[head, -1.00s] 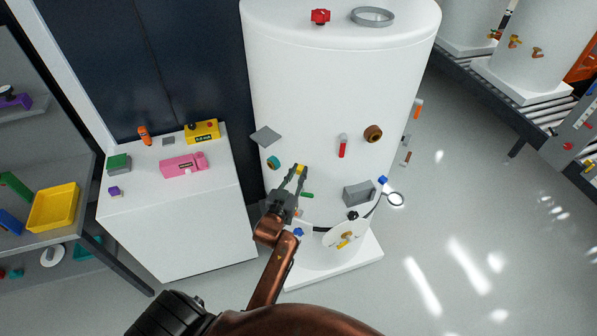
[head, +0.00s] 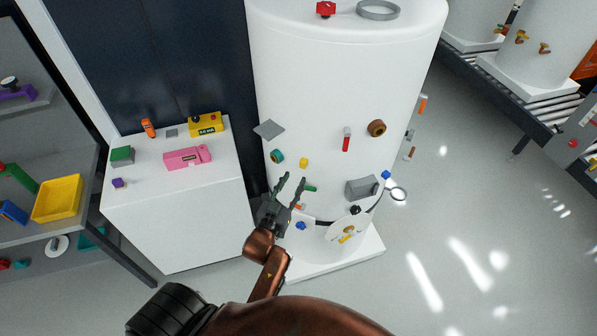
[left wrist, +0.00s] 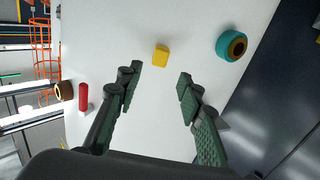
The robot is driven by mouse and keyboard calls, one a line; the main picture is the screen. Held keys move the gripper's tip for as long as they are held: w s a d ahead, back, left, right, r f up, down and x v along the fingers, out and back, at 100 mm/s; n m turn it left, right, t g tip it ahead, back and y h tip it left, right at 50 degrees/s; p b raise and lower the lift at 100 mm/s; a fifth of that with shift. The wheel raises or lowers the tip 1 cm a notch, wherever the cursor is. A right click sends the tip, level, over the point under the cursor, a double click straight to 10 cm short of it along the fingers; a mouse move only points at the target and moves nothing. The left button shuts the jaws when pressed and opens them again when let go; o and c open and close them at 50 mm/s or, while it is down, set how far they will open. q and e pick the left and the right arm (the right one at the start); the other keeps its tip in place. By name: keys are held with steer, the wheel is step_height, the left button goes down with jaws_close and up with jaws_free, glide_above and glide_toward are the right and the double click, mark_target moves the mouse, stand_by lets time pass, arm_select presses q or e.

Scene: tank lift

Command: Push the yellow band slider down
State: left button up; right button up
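The yellow band slider (head: 303,162) is a small yellow block on the front of the white tank (head: 330,90). It also shows in the left wrist view (left wrist: 160,55), ahead of the fingers. My left gripper (head: 291,180) is open and empty, with its fingertips just below the slider in the head view. In the left wrist view, the slider lies beyond the gap between the two fingertips (left wrist: 160,73) and appears apart from them. My right gripper is not in view.
On the tank near the slider are a teal knob (head: 277,156), a grey plate (head: 268,129), a red slider (head: 346,140), a brown knob (head: 376,128) and a grey box (head: 361,188). A white cabinet (head: 180,225) stands left of the tank. Open floor (head: 450,220) lies right.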

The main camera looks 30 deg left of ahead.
arm_select(q)
steer(key=s, duration=0.4)
steer(key=shift+d, duration=0.35)
steer(key=d+f+m+g+h, duration=0.1)
steer(key=d+f+g+h, duration=0.2)
steer(key=f, duration=1.8)
steer(key=s+d+f+g, duration=0.1)
steer(key=s+f+g, duration=0.15)
steer(key=f, duration=0.55)
steer(key=s+d+f+m+g+b, duration=0.1)
steer(key=s+f, duration=0.2)
steer(key=f, duration=0.4)
steer(key=s+d+f+g, duration=0.1)
steer(key=s+f+g, duration=0.15)
steer(key=f, duration=0.55)
steer(key=s+a+f+g, duration=0.1)
steer(key=s+f+g, duration=0.1)
steer(key=s+f, duration=0.6)
steer(key=s+a+f+m+g+b, duration=0.1)
steer(key=s+f+g, duration=0.2)
steer(key=s+f, duration=0.5)
steer(key=s+a+f+g, duration=0.2)
steer(key=s+f, duration=0.6)
steer(key=s, duration=1.4)
steer(key=shift+f+g, duration=0.4)
